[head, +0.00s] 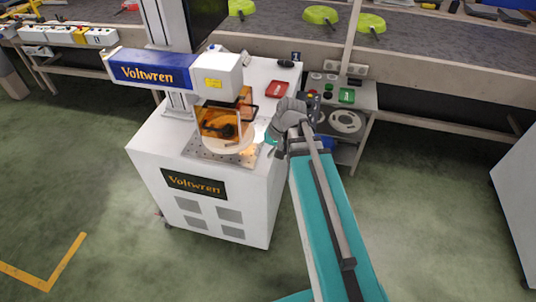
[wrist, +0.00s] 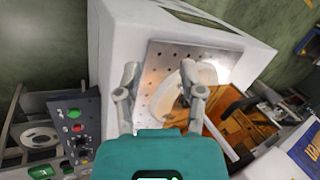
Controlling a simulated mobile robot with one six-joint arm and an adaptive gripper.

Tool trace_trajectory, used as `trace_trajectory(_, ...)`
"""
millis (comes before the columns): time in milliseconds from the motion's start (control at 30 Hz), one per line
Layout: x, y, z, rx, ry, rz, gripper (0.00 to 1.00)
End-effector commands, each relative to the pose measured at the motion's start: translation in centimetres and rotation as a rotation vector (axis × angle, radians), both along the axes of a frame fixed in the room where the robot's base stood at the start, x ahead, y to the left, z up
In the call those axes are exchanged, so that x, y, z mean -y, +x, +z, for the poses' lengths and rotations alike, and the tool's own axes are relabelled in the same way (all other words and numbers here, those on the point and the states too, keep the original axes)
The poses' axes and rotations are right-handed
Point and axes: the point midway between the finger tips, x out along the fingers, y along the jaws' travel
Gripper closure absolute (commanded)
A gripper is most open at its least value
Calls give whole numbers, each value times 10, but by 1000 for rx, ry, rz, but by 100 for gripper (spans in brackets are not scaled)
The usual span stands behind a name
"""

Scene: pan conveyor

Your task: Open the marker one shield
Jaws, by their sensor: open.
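The marker is a white Voltwren machine (head: 205,185) with a blue and white head (head: 165,70) on a column. Its amber see-through shield (head: 212,119), with dark edges, stands under the head, above a perforated metal plate (head: 197,151). A pale round piece (head: 238,146) with a dark part lies on the plate, partly behind the shield. My gripper (head: 268,138) is to the right of the shield, over the machine's right edge. In the wrist view my gripper (wrist: 164,84) is open and empty, with its fingers over the plate. The amber shield (wrist: 238,125) is beyond the right finger, apart from it.
A control box (wrist: 76,125) with buttons and a side stand with a round fixture (head: 345,121) are right of the machine. A conveyor (head: 290,35) with green pans runs behind. Green floor is free in front.

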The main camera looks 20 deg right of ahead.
Motion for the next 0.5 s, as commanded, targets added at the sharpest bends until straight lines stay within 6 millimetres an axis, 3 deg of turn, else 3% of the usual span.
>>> trace_trajectory(500,-7,-43,21,-41,-296,112,49)
